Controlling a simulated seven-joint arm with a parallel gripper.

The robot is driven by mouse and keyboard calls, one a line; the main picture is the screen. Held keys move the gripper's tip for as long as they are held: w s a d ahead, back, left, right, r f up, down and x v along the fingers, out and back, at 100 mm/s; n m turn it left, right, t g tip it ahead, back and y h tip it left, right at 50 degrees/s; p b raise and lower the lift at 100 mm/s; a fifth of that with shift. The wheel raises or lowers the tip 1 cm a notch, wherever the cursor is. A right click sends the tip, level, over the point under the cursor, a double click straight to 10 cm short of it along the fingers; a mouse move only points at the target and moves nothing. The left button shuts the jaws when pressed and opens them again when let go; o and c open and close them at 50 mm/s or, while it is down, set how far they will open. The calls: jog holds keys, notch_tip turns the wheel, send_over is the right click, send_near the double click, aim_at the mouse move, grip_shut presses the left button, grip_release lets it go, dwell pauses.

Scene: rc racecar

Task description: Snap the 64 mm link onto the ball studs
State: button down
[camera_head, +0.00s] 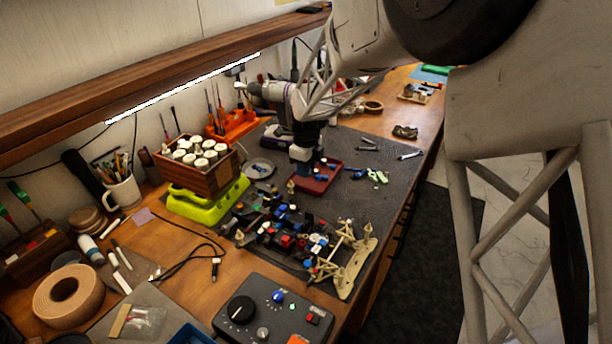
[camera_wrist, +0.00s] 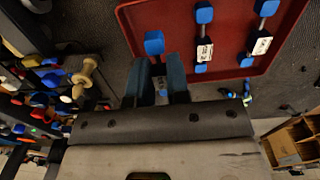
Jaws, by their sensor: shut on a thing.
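My gripper (camera_wrist: 157,80) is shut on a link with a blue end cup (camera_wrist: 154,43), which sticks out past the fingers. The fingers hide most of this link, so its length marking cannot be read. In the head view my gripper (camera_head: 303,176) is low over the left part of the red tray (camera_head: 325,174). Two other links with blue ends and white labels, one nearer (camera_wrist: 204,45) and one farther right (camera_wrist: 259,44), lie in the tray. The car chassis (camera_head: 290,240) is on the dark mat, in front of the tray. Its ball studs are too small to make out.
A lime-green stand (camera_head: 206,200) carries a wooden box of white-capped jars (camera_head: 200,162) left of the chassis. A control box (camera_head: 272,312) is at the front. Small green and blue parts (camera_head: 376,176) lie right of the tray.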

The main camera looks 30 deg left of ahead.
notch_tip(320, 180, up, 7)
jog(key=shift+f, duration=0.2)
jog(key=shift+s+d, duration=0.1)
jog(key=shift+d, duration=0.05)
dwell(0.7)
jog(key=s+d+n, duration=1.4)
jog(key=d+n, duration=0.2)
jog(key=n, duration=0.1)
jog(key=shift+s+r, duration=0.35)
jog(key=shift+r, duration=0.1)
jog(key=shift+f, duration=2.85)
